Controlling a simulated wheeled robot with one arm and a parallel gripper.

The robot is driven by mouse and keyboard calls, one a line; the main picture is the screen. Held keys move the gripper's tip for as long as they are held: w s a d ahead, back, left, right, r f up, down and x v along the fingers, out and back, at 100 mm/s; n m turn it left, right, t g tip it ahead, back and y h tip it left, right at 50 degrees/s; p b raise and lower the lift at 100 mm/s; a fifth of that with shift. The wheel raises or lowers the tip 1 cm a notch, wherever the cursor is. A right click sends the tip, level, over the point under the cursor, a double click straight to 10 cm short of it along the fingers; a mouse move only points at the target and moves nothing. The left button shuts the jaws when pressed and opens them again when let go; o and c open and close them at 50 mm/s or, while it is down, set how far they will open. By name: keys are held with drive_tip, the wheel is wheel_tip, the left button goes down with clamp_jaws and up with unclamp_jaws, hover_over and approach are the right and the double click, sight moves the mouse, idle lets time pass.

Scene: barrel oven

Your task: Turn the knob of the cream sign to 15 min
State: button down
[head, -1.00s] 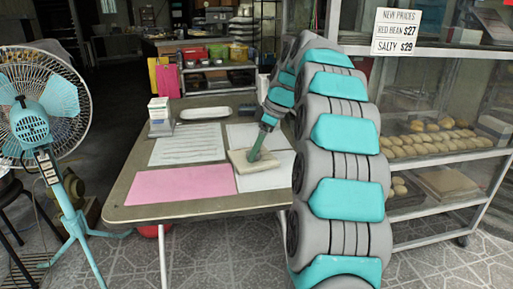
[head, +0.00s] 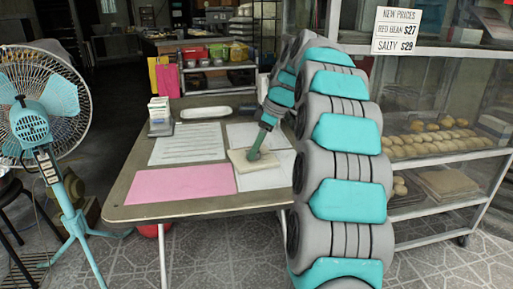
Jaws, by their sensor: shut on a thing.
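The cream sign (head: 241,164) lies flat on the table, partly over the white sheets. My gripper (head: 254,154) reaches down onto the sign from the upper right and is shut on its knob. The knob is hidden by the gripper, and the sign's markings are too small to read, so I cannot tell which setting the knob points to.
The table (head: 145,210) also holds a pink sheet (head: 180,184), white sheets (head: 187,143), a white tray (head: 202,113) and a small white box (head: 159,109). A teal fan (head: 35,125) stands left. A glass bread cabinet (head: 440,165) stands right.

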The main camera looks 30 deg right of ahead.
drive_tip(key=m+t+h+b, duration=0.1)
drive_tip(key=m, duration=0.3)
drive_tip(key=shift+s+a, duration=0.15)
drive_tip(key=shift+a+m+t+h+b, duration=0.15)
drive_tip(key=shift+m+h, duration=0.3)
drive_tip(key=shift+m, duration=0.65)
drive_tip(key=shift+d+m+t+h+b, duration=0.15)
drive_tip(key=shift+m+h, duration=0.3)
drive_tip(key=shift+m, duration=0.65)
drive_tip(key=shift+a, duration=0.1)
drive_tip(key=shift+c, duration=1.6)
unclamp_jaws()
drive_tip(key=shift+r, duration=0.1)
drive_tip(key=v, duration=0.7)
drive_tip(key=shift+s+r, duration=0.2)
drive_tip(key=shift+r, duration=0.05)
